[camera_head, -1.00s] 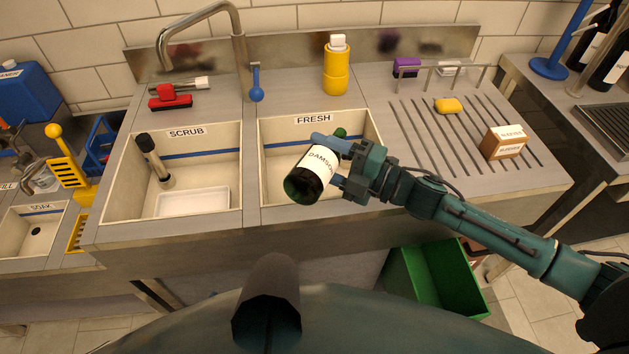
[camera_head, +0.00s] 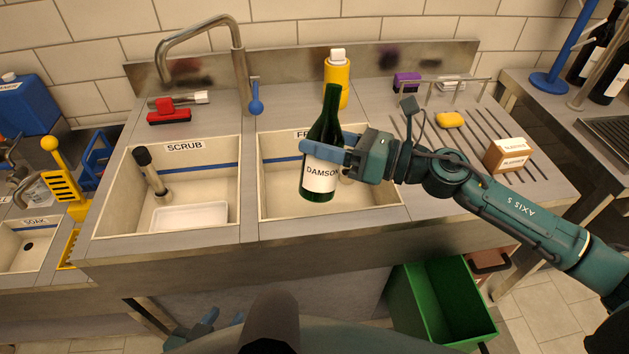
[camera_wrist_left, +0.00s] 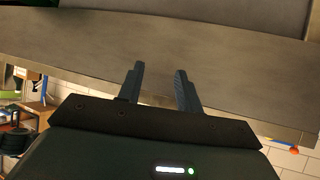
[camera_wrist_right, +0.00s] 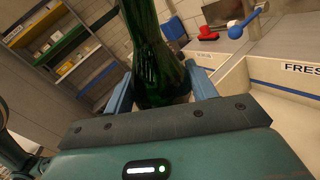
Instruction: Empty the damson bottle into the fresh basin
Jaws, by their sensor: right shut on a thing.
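The damson bottle (camera_head: 319,178) is dark green glass with a white DAMSON label. It is about upright, neck up, in front of or above the fresh basin (camera_head: 272,190); whether liquid is inside cannot be told. My right gripper (camera_head: 330,148) is shut around its body. The bottle also fills the middle of the right wrist view (camera_wrist_right: 155,60), between the fingers (camera_wrist_right: 162,92). The fresh basin is pale with a blue stripe, its sign partly hidden by the bottle. My left gripper (camera_head: 222,322) is low in front of the counter, open and empty; its spread fingers show in the left wrist view (camera_wrist_left: 158,88).
The scrub basin (camera_head: 115,200) at left holds a dark-topped brush (camera_head: 150,172) and a white tray (camera_head: 190,216). The tap (camera_head: 238,65) stands behind the basins, a yellow bottle (camera_head: 338,82) behind the fresh one. A ribbed drainboard with a sponge (camera_head: 450,120) lies right. A green bin (camera_head: 440,300) stands below.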

